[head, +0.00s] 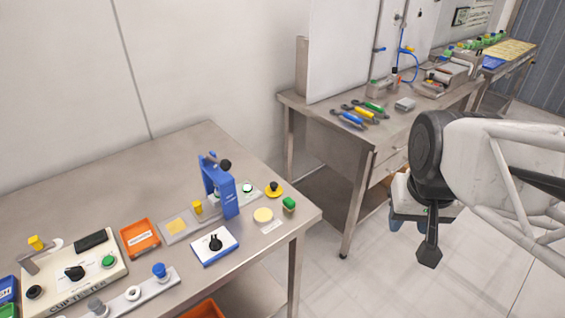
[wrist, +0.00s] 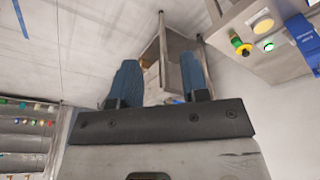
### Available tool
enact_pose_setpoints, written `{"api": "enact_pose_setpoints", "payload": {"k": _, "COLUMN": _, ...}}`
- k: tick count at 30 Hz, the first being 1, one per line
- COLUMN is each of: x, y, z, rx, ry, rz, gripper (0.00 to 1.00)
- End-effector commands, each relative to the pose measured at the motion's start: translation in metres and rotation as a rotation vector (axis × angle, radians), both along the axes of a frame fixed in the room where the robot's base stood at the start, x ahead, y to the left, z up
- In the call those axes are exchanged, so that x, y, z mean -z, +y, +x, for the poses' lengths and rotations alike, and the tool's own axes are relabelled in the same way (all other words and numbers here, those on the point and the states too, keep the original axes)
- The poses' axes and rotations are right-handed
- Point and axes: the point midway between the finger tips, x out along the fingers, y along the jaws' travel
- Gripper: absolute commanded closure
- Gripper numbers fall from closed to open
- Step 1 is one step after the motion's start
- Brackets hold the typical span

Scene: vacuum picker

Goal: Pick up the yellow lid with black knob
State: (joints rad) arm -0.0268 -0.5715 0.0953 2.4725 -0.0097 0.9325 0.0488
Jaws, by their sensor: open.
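The yellow lid with black knob (head: 274,189) lies near the right end of the near steel table, just right of the blue press. In the wrist view the lid (wrist: 243,50) shows small at the upper right, beside a green-topped item. My gripper (head: 429,248) hangs over the floor, right of that table and well apart from the lid. In the wrist view my gripper's two blue fingers (wrist: 161,85) stand apart with nothing between them.
The blue press (head: 220,188), a plain yellow disc (head: 263,215) and a green-topped item (head: 289,204) stand close around the lid. A second steel table (head: 330,117) with tools stands behind. Open floor lies between my gripper and the near table.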

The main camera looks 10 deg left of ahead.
Motion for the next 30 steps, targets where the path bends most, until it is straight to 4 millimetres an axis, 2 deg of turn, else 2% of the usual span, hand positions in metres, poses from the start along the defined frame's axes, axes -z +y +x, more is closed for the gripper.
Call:
{"api": "enact_pose_setpoints", "payload": {"k": 14, "x": 0.006, "y": 0.049, "z": 0.109, "rx": -0.013, "ry": 0.060, "rz": 0.015, "gripper": 0.58}}
{"api": "enact_pose_setpoints", "payload": {"k": 22, "x": 0.023, "y": 0.088, "z": 0.169, "rx": -0.018, "ry": 0.095, "rz": 0.017, "gripper": 0.58}}
{"api": "enact_pose_setpoints", "payload": {"k": 30, "x": 0.050, "y": 0.133, "z": 0.224, "rx": -0.023, "ry": 0.128, "rz": 0.018, "gripper": 0.58}}
